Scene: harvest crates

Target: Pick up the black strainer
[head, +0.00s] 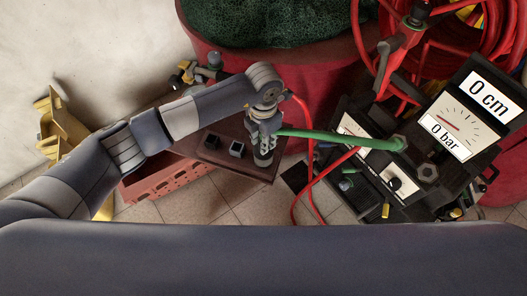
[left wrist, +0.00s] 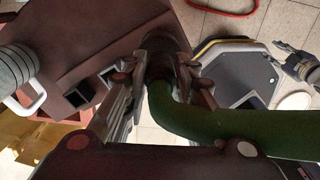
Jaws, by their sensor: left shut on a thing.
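My left gripper (head: 264,138) is shut at the end of the green hose (head: 335,136), beside the dark wooden tabletop. The black strainer (head: 263,158) appears as a dark cylinder just below the fingers. In the left wrist view the dark cylinder (left wrist: 166,42) sits between the fingertips (left wrist: 168,72), joined to the green hose (left wrist: 225,130). The fingers partly hide it, and I cannot tell exactly where they grip. My right gripper (left wrist: 296,60) seems to show at the right edge of the left wrist view, small and away from the strainer; its opening is unclear.
The tabletop (head: 215,152) carries two small black square holders (head: 237,149). A black gauge unit (head: 425,150) stands at the right, with the hose attached. A red tube (head: 303,195) loops between them. A red tub (head: 330,75) stands behind. A red crate (head: 150,188) is below left.

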